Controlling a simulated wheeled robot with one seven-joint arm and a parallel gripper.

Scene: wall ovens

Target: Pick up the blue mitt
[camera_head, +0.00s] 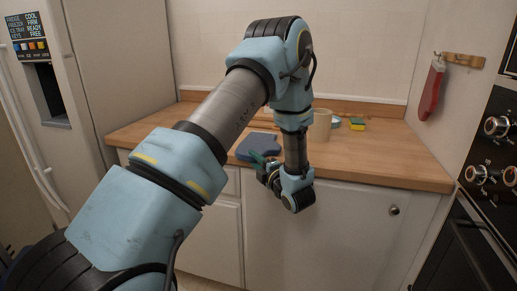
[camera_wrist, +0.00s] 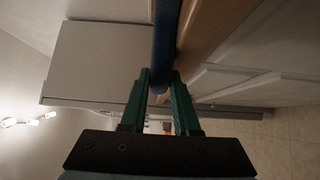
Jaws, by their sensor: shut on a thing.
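The blue mitt (camera_head: 257,146) lies on the wooden countertop near its front edge, left of the middle, in the head view. My gripper (camera_head: 262,166) is at the counter's front edge, with its green fingers on the mitt's near edge. In the wrist view the mitt (camera_wrist: 165,45) shows edge-on as a dark blue strip running up the picture. My gripper's two green fingers (camera_wrist: 158,85) are closed on its lower end from both sides. My arm hides part of the counter beside the mitt.
On the wooden countertop (camera_head: 400,165), a beige cup (camera_head: 320,125) and a yellow-green sponge (camera_head: 357,124) stand to the right. A red mitt (camera_head: 431,90) hangs on the right wall. The oven (camera_head: 480,230) is at right, the fridge (camera_head: 120,70) at left. White cabinets (camera_head: 345,235) are below.

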